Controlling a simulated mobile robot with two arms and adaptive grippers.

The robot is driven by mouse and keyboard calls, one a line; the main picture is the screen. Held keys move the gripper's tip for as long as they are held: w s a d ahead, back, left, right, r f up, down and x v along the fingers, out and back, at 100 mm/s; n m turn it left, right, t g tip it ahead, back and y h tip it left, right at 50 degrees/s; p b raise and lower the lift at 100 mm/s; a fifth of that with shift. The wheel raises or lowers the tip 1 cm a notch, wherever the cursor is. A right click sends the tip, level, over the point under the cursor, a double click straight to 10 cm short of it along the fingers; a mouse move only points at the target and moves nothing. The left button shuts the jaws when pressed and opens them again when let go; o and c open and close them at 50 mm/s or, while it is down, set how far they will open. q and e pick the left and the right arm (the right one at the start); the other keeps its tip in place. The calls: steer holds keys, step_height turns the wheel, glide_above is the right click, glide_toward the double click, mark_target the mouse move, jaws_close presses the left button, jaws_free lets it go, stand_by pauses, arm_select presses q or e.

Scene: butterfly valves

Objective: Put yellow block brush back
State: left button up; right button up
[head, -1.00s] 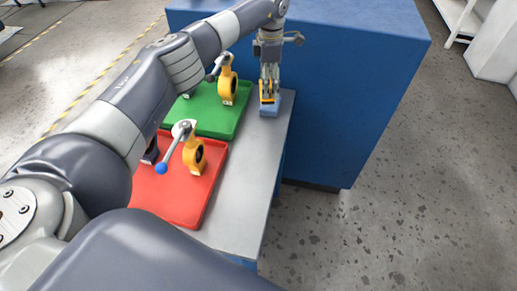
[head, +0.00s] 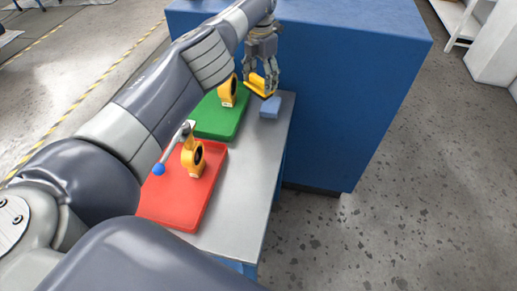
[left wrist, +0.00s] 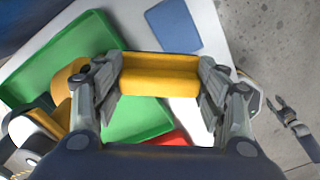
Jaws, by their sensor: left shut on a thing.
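My left gripper (head: 261,80) is shut on the yellow block brush (head: 258,86) and holds it tilted above the table's far end. In the left wrist view the yellow block brush (left wrist: 160,76) spans the space between the fingers of my left gripper (left wrist: 160,85). A flat blue block (head: 270,107) lies on the table just below and to the right of it, apart from the brush. It also shows in the left wrist view (left wrist: 173,25). My right gripper (left wrist: 284,112) shows small at the right edge of the left wrist view, its fingers apart.
A green tray (head: 222,124) and a red tray (head: 172,208) lie on the grey table (head: 238,195), each with a yellow butterfly valve (head: 192,157). The red tray's valve has a blue-knobbed lever. A large blue cabinet (head: 345,110) stands behind and right.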

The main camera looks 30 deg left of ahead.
arm_select(q)
steer(key=shift+s+a+f+n, duration=0.25)
steer(key=shift+f+n, duration=0.1)
steer(key=shift+n, duration=0.45)
steer(key=shift+w+a+f+n+b, duration=0.1)
steer(key=shift+w+f+n+b, duration=0.15)
steer(key=shift+n, duration=0.45)
steer(key=shift+f, duration=0.1)
